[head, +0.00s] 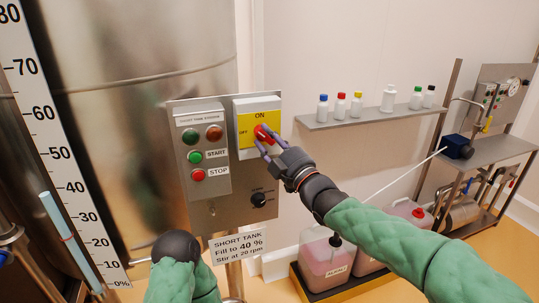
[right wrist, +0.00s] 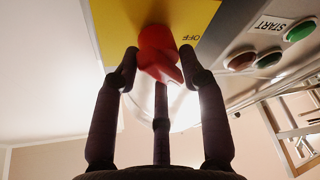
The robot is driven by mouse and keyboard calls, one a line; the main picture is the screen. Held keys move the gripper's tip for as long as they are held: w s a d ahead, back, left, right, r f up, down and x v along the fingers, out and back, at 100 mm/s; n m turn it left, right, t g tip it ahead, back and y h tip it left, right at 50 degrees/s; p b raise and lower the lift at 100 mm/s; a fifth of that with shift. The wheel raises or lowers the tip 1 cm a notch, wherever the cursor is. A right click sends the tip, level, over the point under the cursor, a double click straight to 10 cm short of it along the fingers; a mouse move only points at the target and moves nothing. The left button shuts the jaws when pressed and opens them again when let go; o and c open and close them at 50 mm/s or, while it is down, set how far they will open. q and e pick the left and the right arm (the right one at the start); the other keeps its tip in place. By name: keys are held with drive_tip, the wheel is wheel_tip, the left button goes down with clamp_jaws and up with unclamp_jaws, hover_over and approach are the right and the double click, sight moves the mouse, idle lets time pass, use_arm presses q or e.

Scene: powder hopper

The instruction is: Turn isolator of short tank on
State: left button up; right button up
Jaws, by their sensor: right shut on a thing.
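The isolator of the short tank is a yellow plate (head: 259,115) on a grey box, marked ON at the top and OFF at the left. Its red handle (head: 262,132) sits at the plate's lower right and looks tilted, but the fingers partly cover it. My right gripper (head: 265,143) is at the handle. In the right wrist view the red handle (right wrist: 158,52) lies between the fingertips of my gripper (right wrist: 160,70), which is shut on it. My left arm shows at the bottom of the head view; its gripper is not visible.
The control panel (head: 222,215) carries lamps, START (head: 194,157) and STOP (head: 197,175) buttons and a black knob (head: 258,199) below the isolator. A short tank sign (head: 237,245) hangs below. A shelf of bottles (head: 365,118) and pink-filled containers (head: 328,260) stand right.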

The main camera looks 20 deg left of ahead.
drive_tip(key=m+t+b, duration=0.1)
drive_tip(key=m+b, duration=0.1)
drive_tip(key=m, duration=0.1)
drive_tip(key=m+t+h+b, duration=0.1)
drive_tip(key=m+t+b, duration=0.1)
drive_tip(key=m+b, duration=0.1)
drive_tip(key=shift+s+d+r+b, duration=0.1)
drive_tip(key=shift+r+b, duration=0.05)
drive_tip(key=shift+b, duration=0.15)
drive_tip(key=m+t+h+b, duration=0.1)
drive_tip(key=m, duration=0.1)
drive_tip(key=shift+m, duration=0.3)
drive_tip(key=shift+r+m+t+h+b, duration=0.15)
drive_tip(key=shift+m+t+h+b, duration=0.55)
drive_tip(key=shift+m, duration=1)
drive_tip(key=shift+d, duration=0.1)
drive_tip(key=o, duration=0.9)
drive_tip(key=shift+f, duration=0.25)
drive_tip(key=shift+f, duration=0.1)
